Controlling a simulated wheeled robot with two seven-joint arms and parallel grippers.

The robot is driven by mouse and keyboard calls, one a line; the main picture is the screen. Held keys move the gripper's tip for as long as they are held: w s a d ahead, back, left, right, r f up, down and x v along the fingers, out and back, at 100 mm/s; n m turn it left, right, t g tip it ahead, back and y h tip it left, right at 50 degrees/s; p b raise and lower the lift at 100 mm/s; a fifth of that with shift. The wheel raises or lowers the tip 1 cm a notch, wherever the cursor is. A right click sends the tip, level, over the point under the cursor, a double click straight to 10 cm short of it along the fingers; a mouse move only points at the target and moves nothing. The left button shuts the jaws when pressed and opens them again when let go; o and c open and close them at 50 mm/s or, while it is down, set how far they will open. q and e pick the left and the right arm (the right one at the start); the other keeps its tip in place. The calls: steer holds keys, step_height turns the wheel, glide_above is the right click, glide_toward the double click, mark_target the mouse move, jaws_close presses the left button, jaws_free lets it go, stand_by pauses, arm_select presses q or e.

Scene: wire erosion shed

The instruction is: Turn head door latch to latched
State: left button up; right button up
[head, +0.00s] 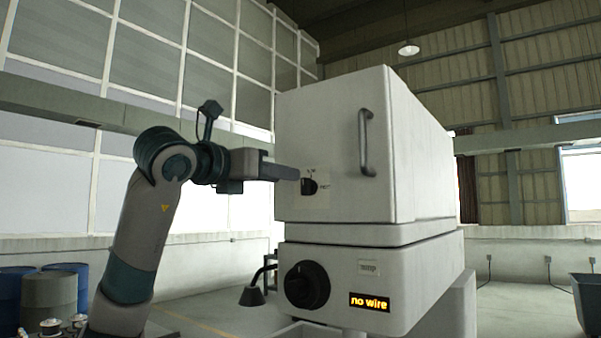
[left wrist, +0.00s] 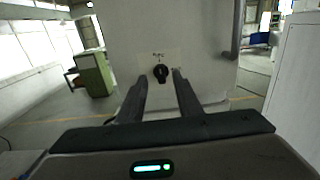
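The head door latch (head: 309,187) is a small black knob on a light plate on the front of the white machine head (head: 330,130). In the left wrist view the latch (left wrist: 161,73) sits ahead of my left gripper, between the lines of its two fingers. My left gripper (head: 292,172) reaches in from the left, close to the door face beside the latch. In the left wrist view my left gripper (left wrist: 160,84) has its fingers apart with nothing between them. Whether a fingertip touches the knob I cannot tell. My right gripper is not in view.
A grey vertical handle (head: 366,143) stands out from the door, right of the latch. Below are a large black dial (head: 307,285) and a display reading "no wire" (head: 369,302). Drums (head: 48,300) stand at the lower left. A green cabinet (left wrist: 94,74) stands left in the wrist view.

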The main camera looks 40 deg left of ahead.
mark_target(303, 179)
arm_select(q)
steer(key=w, duration=0.2)
steer(key=w+p, duration=0.1)
steer(key=w, duration=0.2)
steer(key=w+a+p, duration=0.1)
steer(key=w, duration=0.1)
steer(key=shift+w, duration=0.3)
steer(key=shift+c, duration=0.3)
steer(key=shift+d, duration=0.1)
steer(key=c, duration=0.7)
